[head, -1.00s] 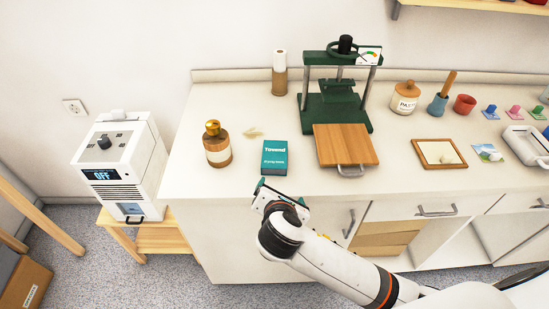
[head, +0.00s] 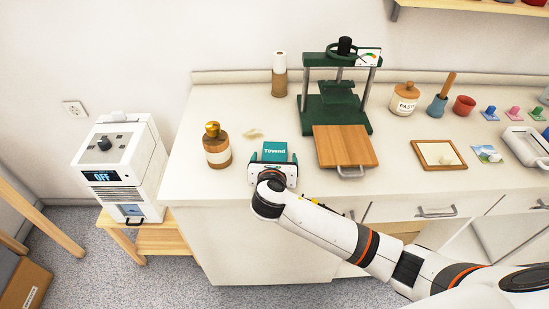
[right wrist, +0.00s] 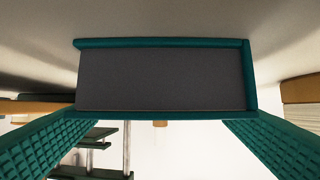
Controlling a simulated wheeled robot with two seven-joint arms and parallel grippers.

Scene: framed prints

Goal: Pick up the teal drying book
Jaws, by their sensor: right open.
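The teal book (head: 275,151) lies flat on the counter near its front edge, with white lettering on its cover. In the right wrist view its end (right wrist: 160,78) fills the upper middle, with grey page edges framed by teal covers. My right gripper (head: 273,161) is open at the book's near end and hides the front part of the cover. Its ridged green fingers (right wrist: 163,124) come in at both sides in the wrist view; I cannot tell whether they touch the book. My left gripper is out of view.
A brown bottle with a gold cap (head: 217,146) stands left of the book. A wooden board with a handle (head: 345,146) lies close on the right, before a green press (head: 336,112). The counter (head: 205,108) is clear at back left.

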